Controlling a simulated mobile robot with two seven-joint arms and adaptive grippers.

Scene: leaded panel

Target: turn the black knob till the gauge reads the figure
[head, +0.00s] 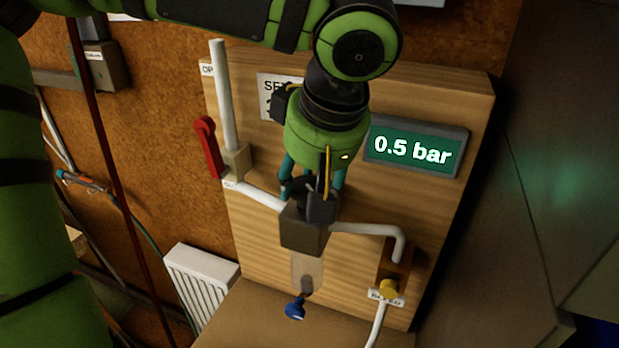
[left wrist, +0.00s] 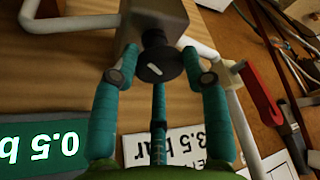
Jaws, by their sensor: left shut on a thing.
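The black knob (left wrist: 157,62) with a white mark on its face sits on a grey block (head: 304,235) on the wooden panel. My left gripper (head: 312,192) is shut on the knob, one teal finger on each side in the left wrist view (left wrist: 160,78). In the head view the gripper mostly hides the knob. The gauge (head: 415,148) is a green display reading 0.5 bar; part of it shows upside down in the left wrist view (left wrist: 45,145). The white figure card (left wrist: 165,150) shows 3.5 and the start of "bar", upside down. My right gripper is not in view.
A red lever (head: 207,147) is at the panel's left on white pipe (head: 224,95). A clear bowl (head: 306,268) with a blue tap (head: 295,308) hangs under the block. A white radiator (head: 202,285) stands left of the panel.

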